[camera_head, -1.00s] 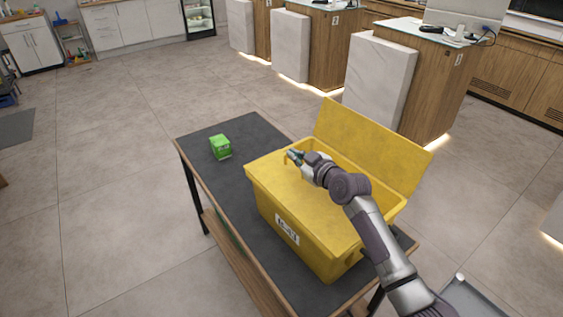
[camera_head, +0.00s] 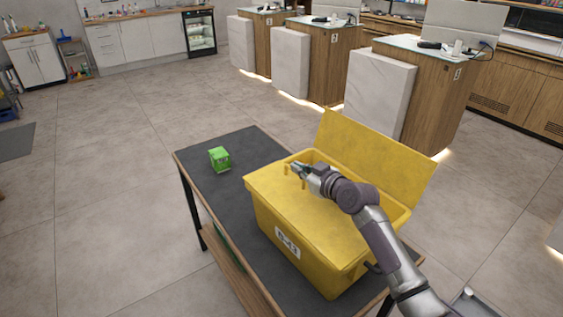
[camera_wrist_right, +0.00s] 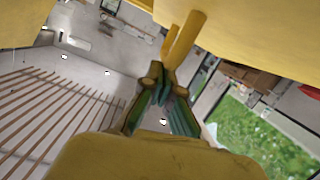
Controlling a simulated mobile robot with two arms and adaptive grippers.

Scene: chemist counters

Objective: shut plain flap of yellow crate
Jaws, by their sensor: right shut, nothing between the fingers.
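The yellow crate (camera_head: 330,265) stands on a dark-topped table. Its far flap (camera_head: 375,155) has a bare face and stands up, tilted back. Its near flap (camera_head: 300,205) lies roughly flat over the near part, with a gap between the flaps. Small orange-yellow prongs (camera_head: 304,184) stick up by the near flap's inner edge; they also show in the right wrist view (camera_wrist_right: 183,40). My right gripper (camera_head: 294,166) is shut and empty, above the crate at the gap's left end, close to the prongs. Contact cannot be told. My left gripper is not in view.
A green box (camera_head: 220,158) sits on the table (camera_head: 205,180), left of the crate. Wooden counters with pale stone panels (camera_head: 378,95) stand beyond. The floor left of the table is clear.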

